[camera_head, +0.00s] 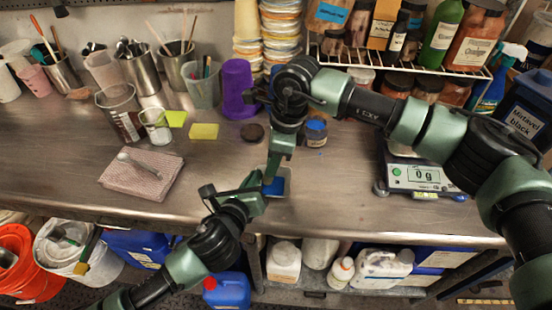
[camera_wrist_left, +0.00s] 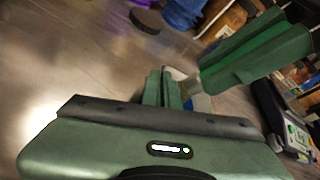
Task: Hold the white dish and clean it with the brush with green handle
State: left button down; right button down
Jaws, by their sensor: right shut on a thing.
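My right gripper (camera_head: 273,180) points down over the front middle of the counter. It is shut on a small blue thing (camera_head: 278,187), mostly hidden behind the fingers, and I cannot tell whether this is the brush. My left gripper (camera_head: 259,190) is close beside it at the left. In the left wrist view its fingers (camera_wrist_left: 162,88) are close together, with a pale thing (camera_wrist_left: 177,73) just beyond their tips; whether they hold it is unclear. The right gripper (camera_wrist_left: 255,52) shows large there at the right. I cannot make out the white dish or a green brush handle for certain.
A folded pink cloth (camera_head: 125,180) with a metal spoon lies at the left. A yellow-green sponge (camera_head: 203,132), metal cups and a purple cup (camera_head: 237,90) stand behind. A scale (camera_head: 418,177) reads 0 g at the right. Buckets and bottles fill the space below the counter edge.

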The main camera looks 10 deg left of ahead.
jog(key=shift+s+a, duration=0.15)
jog(key=shift+s, duration=0.2)
jog(key=shift+s+d, duration=0.25)
jog(key=shift+s, duration=0.3)
jog(key=shift+s+d, duration=0.25)
jog(key=shift+d, duration=0.3)
jog(key=shift+w+d, duration=0.2)
jog(key=shift+d, duration=0.35)
jog(key=shift+w+d, duration=0.3)
jog(key=shift+w, duration=0.25)
jog(key=shift+w+a, duration=0.25)
jog(key=shift+w, duration=0.35)
